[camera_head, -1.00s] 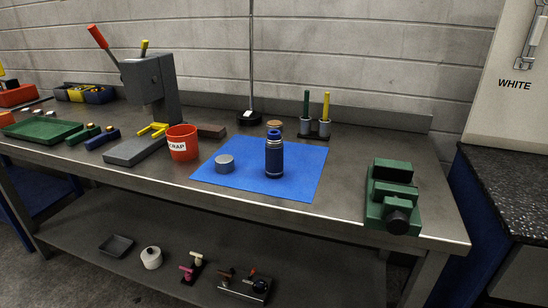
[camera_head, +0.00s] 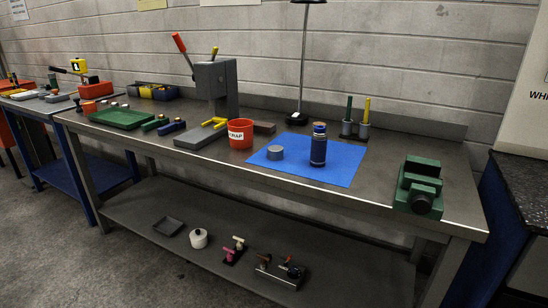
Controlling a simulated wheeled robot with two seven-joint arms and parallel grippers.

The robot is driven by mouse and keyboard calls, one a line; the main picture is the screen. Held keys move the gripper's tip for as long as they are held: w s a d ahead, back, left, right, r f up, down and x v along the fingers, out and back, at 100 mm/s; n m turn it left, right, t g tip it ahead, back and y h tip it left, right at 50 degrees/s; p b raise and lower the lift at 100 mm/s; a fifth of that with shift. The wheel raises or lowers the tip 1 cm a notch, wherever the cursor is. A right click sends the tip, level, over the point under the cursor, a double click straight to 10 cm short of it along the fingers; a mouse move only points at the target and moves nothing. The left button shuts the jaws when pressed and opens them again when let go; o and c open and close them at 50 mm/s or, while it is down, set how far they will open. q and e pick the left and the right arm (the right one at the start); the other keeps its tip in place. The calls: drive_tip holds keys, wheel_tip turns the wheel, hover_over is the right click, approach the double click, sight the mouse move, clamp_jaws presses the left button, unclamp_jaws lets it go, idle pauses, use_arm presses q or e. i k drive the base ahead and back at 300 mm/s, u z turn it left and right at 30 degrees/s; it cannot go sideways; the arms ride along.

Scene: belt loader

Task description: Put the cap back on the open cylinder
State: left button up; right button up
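A dark blue cylinder (camera_head: 318,149) with paler bands stands upright on a blue mat (camera_head: 345,165) on the workbench. A short grey round piece (camera_head: 275,153) lies on the mat to its left, apart from it. A small tan round piece (camera_head: 320,124) shows at the top of the cylinder in the picture; I cannot tell whether it is behind or on it. I cannot tell which piece is the cap. Neither of my grippers is in view.
A red SCRAP bin (camera_head: 241,135) and a grey press (camera_head: 214,90) stand left of the mat. A green vise (camera_head: 418,187) sits at the bench's right end. Upright green and yellow-handled tools (camera_head: 356,120) stand behind. A lower shelf (camera_head: 190,262) holds several small items.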

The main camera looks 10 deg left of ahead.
sight(319, 142)
drive_tip(key=u, duration=1.6)
drive_tip(key=i, duration=1.4)
drive_tip(key=z, duration=2.65)
